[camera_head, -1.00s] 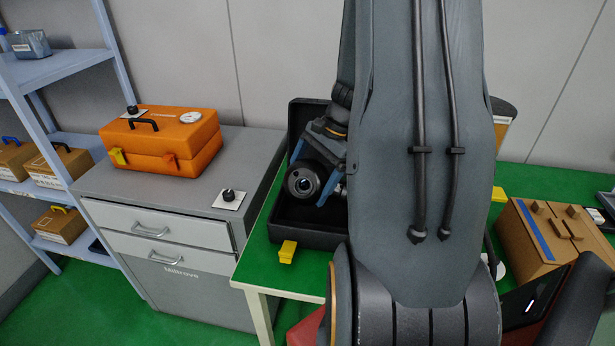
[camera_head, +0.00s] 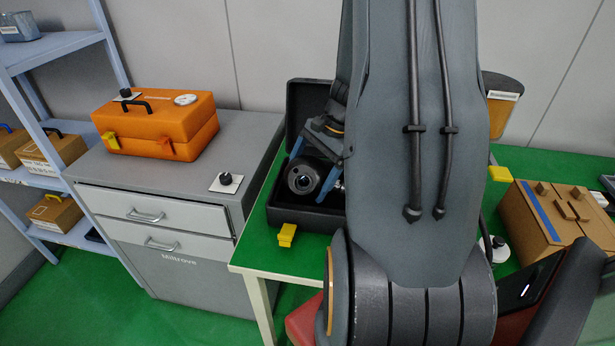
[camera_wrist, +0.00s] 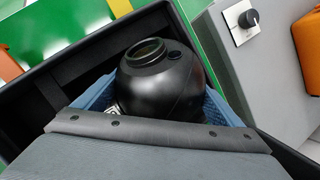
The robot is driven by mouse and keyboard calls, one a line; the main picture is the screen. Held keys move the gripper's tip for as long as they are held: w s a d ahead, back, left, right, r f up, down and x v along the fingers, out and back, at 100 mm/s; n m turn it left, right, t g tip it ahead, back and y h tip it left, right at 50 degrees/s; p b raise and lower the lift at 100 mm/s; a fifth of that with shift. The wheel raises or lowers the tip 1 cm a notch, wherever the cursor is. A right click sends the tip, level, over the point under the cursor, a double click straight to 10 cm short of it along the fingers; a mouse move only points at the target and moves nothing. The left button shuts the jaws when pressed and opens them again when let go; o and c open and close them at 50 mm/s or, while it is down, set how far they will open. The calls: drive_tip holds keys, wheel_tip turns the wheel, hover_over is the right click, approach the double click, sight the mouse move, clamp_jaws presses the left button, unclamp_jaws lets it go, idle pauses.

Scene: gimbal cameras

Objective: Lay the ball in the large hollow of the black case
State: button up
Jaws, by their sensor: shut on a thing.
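The ball (camera_head: 303,177) is a black, round camera with a lens on one side. It also shows in the wrist view (camera_wrist: 165,88). My gripper (camera_wrist: 157,100) is shut on it, with a blue finger on either side. The open black case (camera_head: 290,217) stands on the green table, its lid (camera_head: 305,97) raised at the back. The ball is over or within the case's left part. My arm hides the case's right part. The hollow beneath the ball is mostly hidden, so I cannot tell whether the ball touches its floor.
A yellow latch (camera_head: 287,235) sits at the case's front. A grey cabinet (camera_head: 185,190) with an orange box (camera_head: 155,125) stands left. A brown wooden box (camera_head: 550,222) lies on the table at right. The case walls surround my gripper closely.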

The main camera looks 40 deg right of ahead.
sight(317, 161)
drive_tip(key=shift+f+b, duration=0.35)
drive_tip(key=shift+f, duration=0.2)
drive_tip(key=o, duration=1.2)
drive_tip(key=b+v, duration=0.1)
drive_tip(key=v, duration=0.6)
drive_tip(key=shift+d+r, duration=0.2)
drive_tip(key=shift+r, duration=0.15)
drive_tip(key=a+n, duration=0.2)
drive_tip(key=a, duration=0.2)
drive_tip(key=s+a+n+g+h, duration=0.1)
drive_tip(key=a+n, duration=0.2)
drive_tip(key=a, duration=0.1)
drive_tip(key=a+n+h, duration=0.1)
drive_tip(key=a+n, duration=0.1)
drive_tip(key=a, duration=0.2)
drive_tip(key=shift+s+a+g, duration=0.2)
drive_tip(key=shift+g, duration=0.2)
drive_tip(key=s+a+n+t+h, duration=0.1)
drive_tip(key=s+a+n, duration=0.3)
drive_tip(key=a+n, duration=0.6)
drive_tip(key=shift+s+a+h, duration=0.35)
drive_tip(key=shift+a+h, duration=0.35)
drive_tip(key=shift+a, duration=0.15)
